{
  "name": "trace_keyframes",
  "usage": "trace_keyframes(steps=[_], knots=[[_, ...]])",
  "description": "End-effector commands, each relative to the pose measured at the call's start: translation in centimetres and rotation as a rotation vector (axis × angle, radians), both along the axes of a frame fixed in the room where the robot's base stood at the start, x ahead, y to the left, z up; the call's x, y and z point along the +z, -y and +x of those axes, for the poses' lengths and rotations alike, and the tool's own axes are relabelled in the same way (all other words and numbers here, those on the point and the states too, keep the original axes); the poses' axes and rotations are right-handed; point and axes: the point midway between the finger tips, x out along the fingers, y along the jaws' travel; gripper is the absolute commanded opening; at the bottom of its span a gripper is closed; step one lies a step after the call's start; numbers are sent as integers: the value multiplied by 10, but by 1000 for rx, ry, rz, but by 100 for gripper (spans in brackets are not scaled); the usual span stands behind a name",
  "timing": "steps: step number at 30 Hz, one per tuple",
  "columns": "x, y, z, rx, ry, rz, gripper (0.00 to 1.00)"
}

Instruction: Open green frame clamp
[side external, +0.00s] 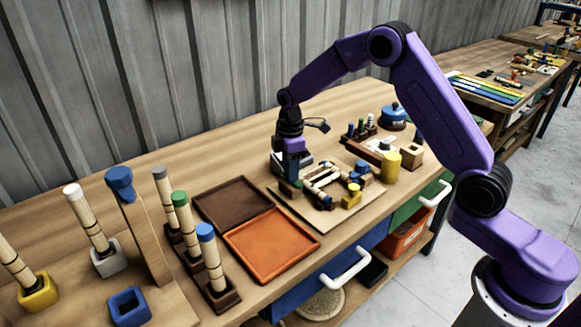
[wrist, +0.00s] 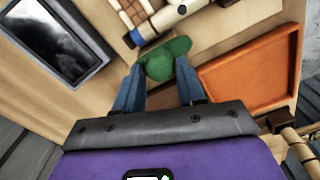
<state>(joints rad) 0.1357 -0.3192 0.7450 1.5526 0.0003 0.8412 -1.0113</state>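The green frame clamp (wrist: 162,62) has a rounded green knob and a wider green part beyond it in the wrist view. In the side external view, a bit of its green (side external: 290,190) shows at the left of the work board, right below my gripper (side external: 293,180). My gripper points down there. In the wrist view, the two blue fingers of my gripper (wrist: 160,78) stand apart, one on each side of the knob. The knob fills most of the gap between them. I cannot tell whether they press on it.
An orange tray (side external: 271,246) and a brown tray (side external: 232,203) lie to the left. Rattan poles stand in holders farther left. A dark-screened box (wrist: 50,35) is close by.

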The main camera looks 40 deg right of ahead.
Motion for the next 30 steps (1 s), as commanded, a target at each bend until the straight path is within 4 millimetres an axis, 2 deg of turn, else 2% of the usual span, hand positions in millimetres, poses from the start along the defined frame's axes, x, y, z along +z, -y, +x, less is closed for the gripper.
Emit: trace_keyframes(steps=[10,14,20,30], knots=[[0,0,0,-1,-1,-1,57],[8,0,0,-2,0,0,57],[42,0,1,-1,4,0,57],[114,0,0,-1,4,1,57]])
